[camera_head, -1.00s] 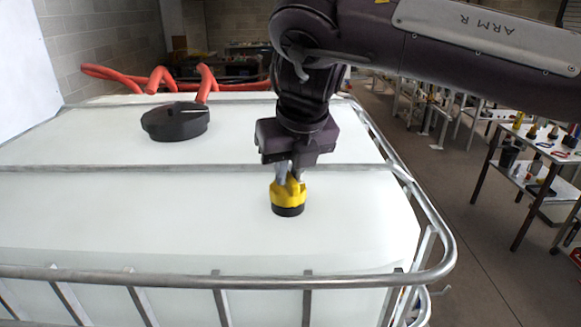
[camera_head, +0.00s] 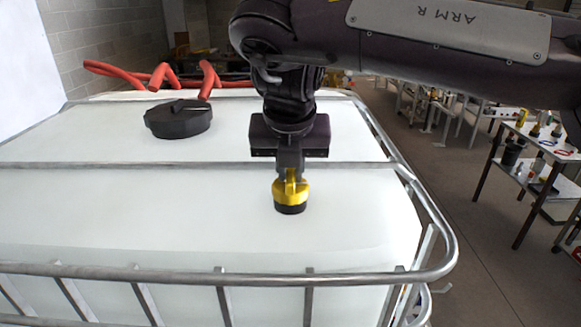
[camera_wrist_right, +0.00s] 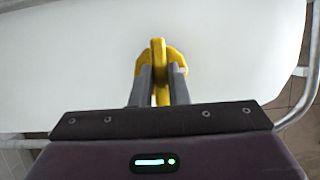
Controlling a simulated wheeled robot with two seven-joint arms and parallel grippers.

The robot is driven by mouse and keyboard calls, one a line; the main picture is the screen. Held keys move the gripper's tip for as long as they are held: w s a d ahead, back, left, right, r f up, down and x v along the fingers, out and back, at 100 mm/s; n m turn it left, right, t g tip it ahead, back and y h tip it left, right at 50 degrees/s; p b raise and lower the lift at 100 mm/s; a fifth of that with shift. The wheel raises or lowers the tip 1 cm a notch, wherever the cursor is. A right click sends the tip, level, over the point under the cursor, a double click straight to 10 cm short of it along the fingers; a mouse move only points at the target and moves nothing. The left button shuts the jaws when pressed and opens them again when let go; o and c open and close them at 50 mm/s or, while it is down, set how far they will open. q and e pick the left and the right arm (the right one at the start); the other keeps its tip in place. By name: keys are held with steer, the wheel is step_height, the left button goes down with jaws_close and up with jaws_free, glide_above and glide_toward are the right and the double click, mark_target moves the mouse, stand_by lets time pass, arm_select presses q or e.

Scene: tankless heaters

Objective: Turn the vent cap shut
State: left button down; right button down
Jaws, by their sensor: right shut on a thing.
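The yellow vent cap (camera_head: 291,190) sits on its black base on top of the white tank (camera_head: 120,220), near the tank's front right part. My right gripper (camera_head: 291,174) comes down on it from above, its fingers shut on the cap's raised rib. In the right wrist view the yellow cap (camera_wrist_right: 175,58) shows its rib between the two grey fingers (camera_wrist_right: 159,80). The fingers hide part of the cap. My left gripper is not in view.
A large black lid (camera_head: 178,119) lies on the tank at the back left. Red hoses (camera_head: 158,76) run behind it. A metal cage rail (camera_head: 433,230) edges the tank. A table with tools (camera_head: 540,145) stands at the right.

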steer(key=c, duration=1.4)
jaws_free()
steer(key=shift+w, duration=0.1)
steer(key=v, duration=0.8)
steer(key=shift+b, duration=0.4)
steer(key=shift+f, duration=0.1)
steer(key=shift+w, duration=0.15)
